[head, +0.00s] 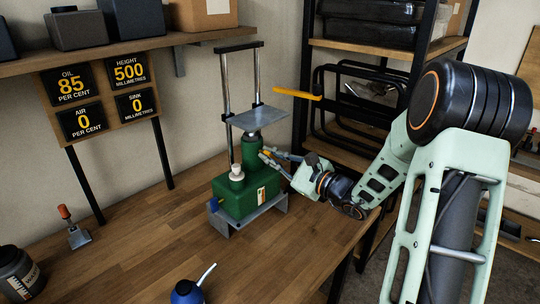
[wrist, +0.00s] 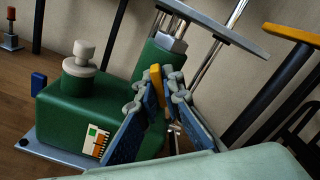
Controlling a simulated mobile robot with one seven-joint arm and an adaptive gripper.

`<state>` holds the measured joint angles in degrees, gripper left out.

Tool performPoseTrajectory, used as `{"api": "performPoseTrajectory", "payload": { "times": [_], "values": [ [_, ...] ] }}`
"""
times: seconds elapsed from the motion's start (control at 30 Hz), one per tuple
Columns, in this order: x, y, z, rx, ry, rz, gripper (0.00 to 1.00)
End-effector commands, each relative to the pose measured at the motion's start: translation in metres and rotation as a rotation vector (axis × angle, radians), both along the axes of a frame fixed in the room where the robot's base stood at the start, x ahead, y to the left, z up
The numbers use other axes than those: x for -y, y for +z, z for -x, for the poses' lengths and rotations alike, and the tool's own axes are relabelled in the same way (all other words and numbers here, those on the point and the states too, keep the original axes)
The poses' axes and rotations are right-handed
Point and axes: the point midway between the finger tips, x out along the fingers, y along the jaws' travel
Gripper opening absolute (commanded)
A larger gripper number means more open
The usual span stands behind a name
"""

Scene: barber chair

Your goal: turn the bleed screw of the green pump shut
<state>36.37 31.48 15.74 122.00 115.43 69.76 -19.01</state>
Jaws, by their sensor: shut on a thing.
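The green pump (head: 240,195) stands on a grey base plate on the wooden bench. Its green block (wrist: 75,115) fills the left of the wrist view, with a cream cap (wrist: 82,60) on top. A small yellow piece (wrist: 156,78), which looks like the bleed screw, shows against the green cylinder (wrist: 150,60). My gripper (head: 268,157) reaches in from the right, beside the cylinder. In the wrist view my gripper (wrist: 163,95) has its blue-padded fingers closed on the yellow piece. The fingers hide its lower part. A blue knob (head: 213,204) sits on the pump's left side.
A panel (head: 100,95) reads oil 85 per cent, height 500 millimetres, air 0, sink 0. A grey plate (head: 258,118) on two posts stands above the pump. A yellow-ended lever (head: 298,94) juts right above my gripper. A blue oil can (head: 188,291) stands in front; bench left is mostly clear.

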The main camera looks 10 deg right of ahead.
Motion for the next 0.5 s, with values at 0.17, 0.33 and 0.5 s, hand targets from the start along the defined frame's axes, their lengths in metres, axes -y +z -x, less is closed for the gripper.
{"api": "performPoseTrajectory", "payload": {
  "times": [0.17, 0.33, 0.5],
  "values": [
    [0.0005, 0.0007, 0.0001, -0.102, -0.001, -0.137, 0.00],
    [0.0006, 0.0013, 0.0002, -0.194, -0.001, -0.264, 0.00],
    [0.0005, 0.0011, 0.0003, -0.276, -0.001, -0.378, 0.00]
  ]
}}
